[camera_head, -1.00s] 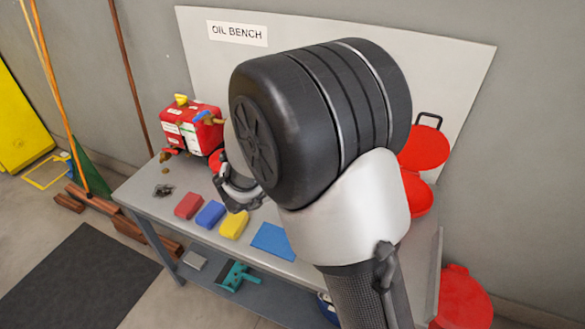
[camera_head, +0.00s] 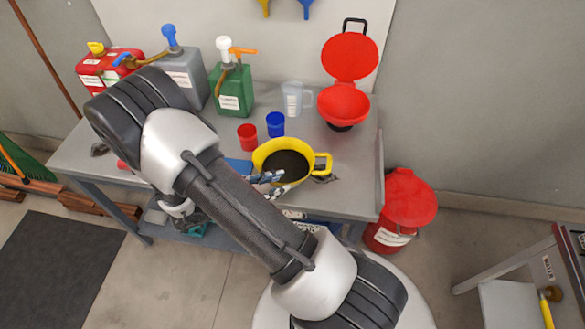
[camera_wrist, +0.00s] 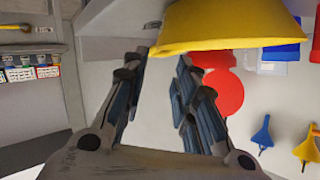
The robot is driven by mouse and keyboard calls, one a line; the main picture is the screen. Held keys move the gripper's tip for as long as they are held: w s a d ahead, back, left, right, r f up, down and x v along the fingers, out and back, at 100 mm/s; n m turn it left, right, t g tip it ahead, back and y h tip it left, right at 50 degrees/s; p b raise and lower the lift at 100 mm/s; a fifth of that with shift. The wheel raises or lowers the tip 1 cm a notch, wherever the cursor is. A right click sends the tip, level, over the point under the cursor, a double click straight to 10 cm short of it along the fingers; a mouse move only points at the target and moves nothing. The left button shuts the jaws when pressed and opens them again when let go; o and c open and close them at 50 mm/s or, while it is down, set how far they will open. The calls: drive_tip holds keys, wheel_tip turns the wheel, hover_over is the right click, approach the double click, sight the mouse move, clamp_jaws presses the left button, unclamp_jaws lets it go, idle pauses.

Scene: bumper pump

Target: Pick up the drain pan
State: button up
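The drain pan is a yellow round pan (camera_head: 263,153) with a handle on its right and dark liquid inside. It sits near the front edge of the bench. In the wrist view its yellow wall (camera_wrist: 225,22) fills the top, just beyond my fingertips. My gripper (camera_wrist: 163,62) is open with nothing between its fingers. In the head view its fingers (camera_head: 270,184) are at the pan's front left rim, partly hidden by my forearm. I cannot tell whether they touch the pan.
A red cup (camera_head: 247,138) and a blue cup (camera_head: 275,124) stand close behind the pan. A clear jug (camera_head: 292,99), red lidded container (camera_head: 343,104) and green can (camera_head: 232,92) are farther back. A red bin (camera_head: 391,222) stands right of the bench.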

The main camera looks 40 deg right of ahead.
drive_tip(key=x, duration=0.3)
drive_tip(key=shift+d+f+b, duration=0.1)
drive_tip(key=shift+d+b, duration=0.05)
drive_tip(key=shift+b, duration=0.2)
drive_tip(key=b+x, duration=0.2)
drive_tip(key=x, duration=0.3)
drive_tip(key=shift+s+d+f, duration=0.1)
drive_tip(key=shift+s+f, duration=0.05)
drive_tip(key=shift+c, duration=0.2)
clamp_jaws()
